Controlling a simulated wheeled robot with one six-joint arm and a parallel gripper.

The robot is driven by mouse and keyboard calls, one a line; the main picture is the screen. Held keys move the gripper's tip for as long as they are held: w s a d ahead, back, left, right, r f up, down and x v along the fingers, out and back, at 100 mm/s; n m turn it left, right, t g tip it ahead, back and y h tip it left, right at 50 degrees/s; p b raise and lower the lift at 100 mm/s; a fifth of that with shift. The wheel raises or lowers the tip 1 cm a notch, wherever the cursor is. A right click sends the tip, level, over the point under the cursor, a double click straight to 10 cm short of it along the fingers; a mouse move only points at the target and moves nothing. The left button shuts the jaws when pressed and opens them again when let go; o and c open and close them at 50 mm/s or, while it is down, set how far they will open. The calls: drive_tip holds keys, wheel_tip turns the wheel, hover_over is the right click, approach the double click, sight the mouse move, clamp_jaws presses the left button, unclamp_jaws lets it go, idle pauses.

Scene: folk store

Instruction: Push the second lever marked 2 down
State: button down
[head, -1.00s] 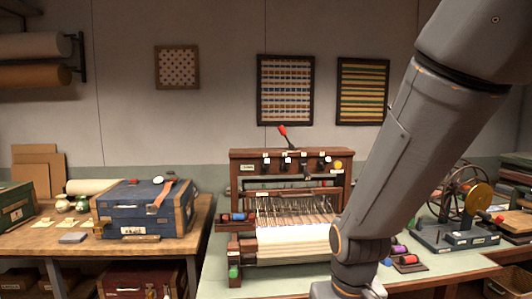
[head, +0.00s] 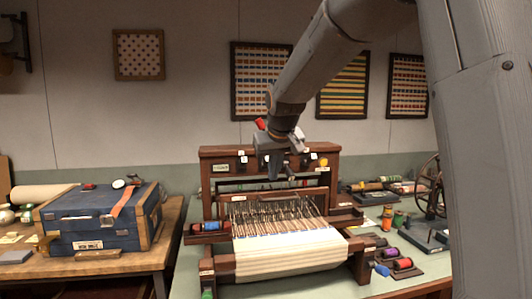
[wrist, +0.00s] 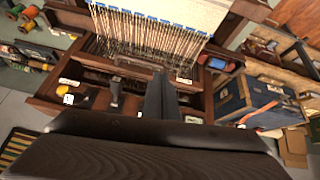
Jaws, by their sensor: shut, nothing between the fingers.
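The wooden loom (head: 270,210) stands on the table, with a row of dark levers under small white tags along its top beam. One lever (head: 243,160) shows left of my gripper. My gripper (head: 273,172) points down in front of the beam, shut and empty, and hides the levers behind it. In the wrist view my shut fingers (wrist: 160,95) reach over the loom's beam, beside a dark lever (wrist: 115,92) on their left. I cannot read the tag numbers, tell which lever is the second, or tell whether my fingers touch one.
A blue trunk (head: 85,230) stands on the left table. Colored spools (head: 403,264) lie right of the loom. Framed textiles (head: 342,85) hang on the wall behind.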

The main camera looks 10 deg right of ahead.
drive_tip(key=w+r+t, duration=0.2)
drive_tip(key=w+r, duration=0.7)
drive_tip(key=r, duration=0.5)
drive_tip(key=p, duration=0.3)
hover_over(266, 162)
drive_tip(key=w, duration=0.4)
drive_tip(key=f, duration=0.6)
drive_tip(key=shift+s+a+f, duration=0.15)
drive_tip(key=shift+s+f, duration=0.05)
drive_tip(key=shift+s, duration=0.05)
drive_tip(key=shift+s+d+f+p, duration=0.2)
drive_tip(key=shift+s+f+p, duration=0.15)
drive_tip(key=shift+s+f, duration=0.45)
drive_tip(key=shift+s+d+f, duration=0.1)
drive_tip(key=shift+s+f, duration=0.1)
drive_tip(key=shift+f, duration=0.65)
drive_tip(key=shift+s+f+t+b, duration=0.1)
drive_tip(key=shift+t+b, duration=0.25)
drive_tip(key=shift+t, duration=0.05)
drive_tip(key=shift+s+b, duration=0.1)
drive_tip(key=shift+b, duration=0.5)
